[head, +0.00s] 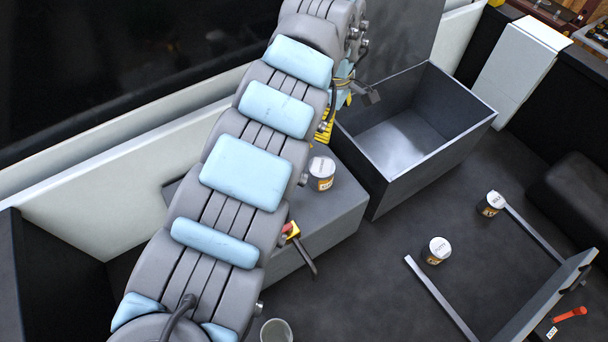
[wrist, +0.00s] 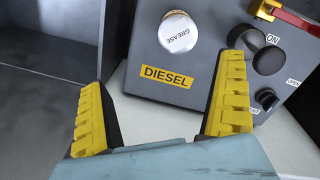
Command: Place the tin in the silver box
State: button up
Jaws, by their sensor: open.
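A tin with a white lid (head: 321,174) stands upright on a grey fuel box (head: 340,203). In the wrist view, the lid (wrist: 179,32) reads GREASE and the box (wrist: 148,56) carries a DIESEL label. The silver box (head: 440,153) stands open to the right, its visible inside empty; grey walls, apparently its own, fill the left of the wrist view (wrist: 50,62). My gripper (wrist: 165,85) is open, with nothing between its yellow fingers, and the tin is beyond the fingertips. In the head view, my arm mostly hides the gripper.
Two other white-lidded tins stand on the dark floor, one labelled PUTTY (head: 438,251) and one farther right (head: 491,204). A metal frame (head: 548,298) lies beside them. A grey cup (head: 276,331) is at the bottom. A black knob (wrist: 269,60) sticks up near the right finger.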

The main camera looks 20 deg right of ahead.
jog(key=a, duration=0.2)
jog(key=b, duration=0.2)
send_near(322, 166)
jog(key=shift+y, duration=0.3)
jog(key=f, duration=0.5)
jog(key=shift+d+f, duration=0.3)
jog(key=shift+d, duration=0.1)
jog(key=shift+w+a+f+p, duration=0.1)
jog(key=shift+f+p, duration=0.5)
jog(key=shift+f, duration=0.65)
jog(key=shift+w+a+f+p, duration=0.1)
jog(key=shift+f+p, duration=0.45)
jog(key=shift+f, duration=0.75)
jog(key=shift+c, duration=0.3)
jog(key=c, duration=1.1)
